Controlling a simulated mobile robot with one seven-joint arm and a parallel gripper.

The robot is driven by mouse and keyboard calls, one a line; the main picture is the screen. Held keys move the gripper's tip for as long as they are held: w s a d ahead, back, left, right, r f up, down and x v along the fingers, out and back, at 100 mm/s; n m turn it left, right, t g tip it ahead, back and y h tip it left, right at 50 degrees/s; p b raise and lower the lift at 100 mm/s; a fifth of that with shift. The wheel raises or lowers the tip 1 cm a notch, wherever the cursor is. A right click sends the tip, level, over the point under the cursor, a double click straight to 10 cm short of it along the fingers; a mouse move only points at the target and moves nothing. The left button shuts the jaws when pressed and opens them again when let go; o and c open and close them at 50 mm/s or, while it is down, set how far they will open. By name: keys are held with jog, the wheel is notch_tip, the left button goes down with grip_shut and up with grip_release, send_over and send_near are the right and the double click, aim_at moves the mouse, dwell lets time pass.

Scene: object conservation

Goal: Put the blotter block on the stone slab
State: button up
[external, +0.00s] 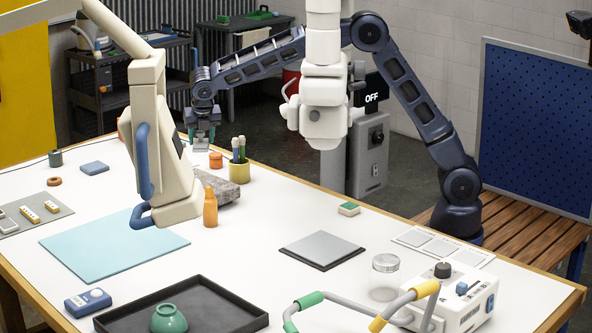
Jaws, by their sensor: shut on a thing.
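My gripper (202,137) is at the far side of the table, at the end of the dark blue arm, pointing down. Its teal-tipped fingers are shut on a small pale grey thing (201,145), which I take to be the blotter block. It is small and partly hidden by the fingers, so its shape and its gap to the table are unclear. A rough speckled grey stone slab (226,189) lies on the table, nearer the camera than my gripper. The cream lamp-like arm and an orange bottle hide part of it.
An orange jar (216,160) and a yellow pencil cup (239,172) stand close to my gripper. The cream jointed fixture (160,150) rises in front. A grey square plate (322,247), a green-topped block (349,208) and a black tray (240,315) lie nearer. White table is clear around the plate.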

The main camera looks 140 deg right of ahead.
aim_at(204, 143)
notch_tip(204, 143, down, 11)
jog(key=shift+r, duration=0.2)
dwell(0.3)
jog(key=o, duration=1)
jog(key=shift+f, duration=0.1)
jog(key=v, duration=1.1)
jog(key=shift+a+r, duration=0.25)
jog(key=shift+r, duration=0.35)
